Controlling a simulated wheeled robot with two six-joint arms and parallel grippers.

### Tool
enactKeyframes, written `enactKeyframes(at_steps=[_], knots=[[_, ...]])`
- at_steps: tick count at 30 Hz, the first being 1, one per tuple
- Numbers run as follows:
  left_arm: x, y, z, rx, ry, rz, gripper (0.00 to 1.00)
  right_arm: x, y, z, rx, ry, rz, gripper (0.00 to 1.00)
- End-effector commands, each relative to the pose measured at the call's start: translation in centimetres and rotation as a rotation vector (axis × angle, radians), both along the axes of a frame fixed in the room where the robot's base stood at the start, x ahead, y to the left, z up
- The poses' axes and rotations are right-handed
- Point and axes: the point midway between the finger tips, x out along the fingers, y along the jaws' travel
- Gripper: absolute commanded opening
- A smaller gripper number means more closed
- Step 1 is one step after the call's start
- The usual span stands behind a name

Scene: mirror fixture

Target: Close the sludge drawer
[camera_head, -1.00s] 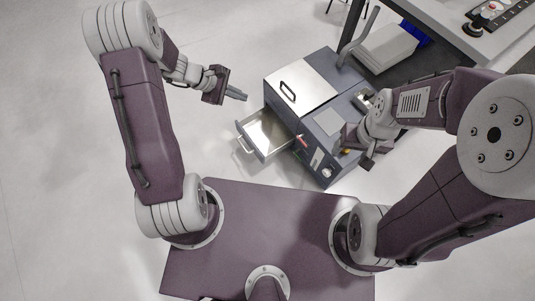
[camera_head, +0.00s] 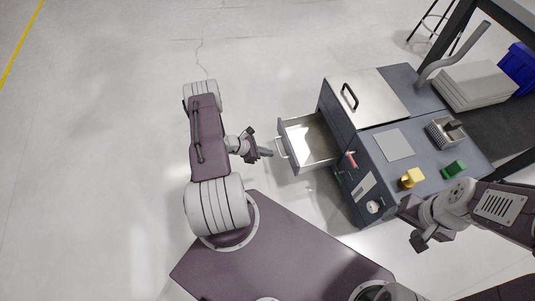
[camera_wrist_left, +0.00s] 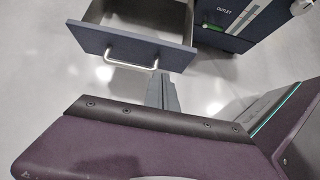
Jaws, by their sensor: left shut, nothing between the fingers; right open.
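The sludge drawer (camera_head: 311,154) is pulled out from the left side of the grey machine (camera_head: 352,189) and looks empty inside. Its handle (camera_head: 283,148) faces my left gripper (camera_head: 266,152), which is shut and empty just left of the drawer front. In the left wrist view the drawer front (camera_wrist_left: 130,46) with its bar handle (camera_wrist_left: 130,64) lies just beyond the closed fingers (camera_wrist_left: 162,92). Whether the fingertips touch the front is unclear. My right gripper (camera_head: 418,243) is open and empty near the machine's front right corner, away from the drawer.
The machine has a silver lid with a black handle (camera_head: 350,96). On its top are a yellow block (camera_head: 411,178), a green block (camera_head: 454,169) and a metal basket (camera_head: 446,131). A workbench with a blue bin (camera_head: 518,68) stands at the upper right. The floor at left is clear.

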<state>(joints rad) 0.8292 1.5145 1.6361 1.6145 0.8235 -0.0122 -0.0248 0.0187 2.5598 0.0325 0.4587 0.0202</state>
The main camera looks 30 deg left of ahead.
Motion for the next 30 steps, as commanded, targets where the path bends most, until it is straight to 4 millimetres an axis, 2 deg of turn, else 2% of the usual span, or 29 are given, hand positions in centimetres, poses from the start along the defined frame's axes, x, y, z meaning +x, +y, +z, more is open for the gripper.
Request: enactKeyframes(at_steps=[1, 7, 15, 30], knots=[[0.6, -0.7, -1.5, 0.000, 0.000, -0.005, 0.00, 0.0, 0.0, -1.2, 0.000, 0.000, 0.000, 0.65], [3.0, -2.7, -4.4, 0.000, 0.000, -0.004, 0.00, 0.0, 0.0, -3.5, 0.000, 0.001, 0.000, 0.65], [5.8, -4.9, -3.9, 0.001, -0.001, -0.001, 0.00, 0.0, 0.0, -4.7, 0.000, 0.001, 0.000, 0.65], [6.3, -5.4, -3.8, 0.000, 0.000, -0.001, 0.00, 0.0, 0.0, -4.8, 0.000, 0.001, 0.000, 0.65]])
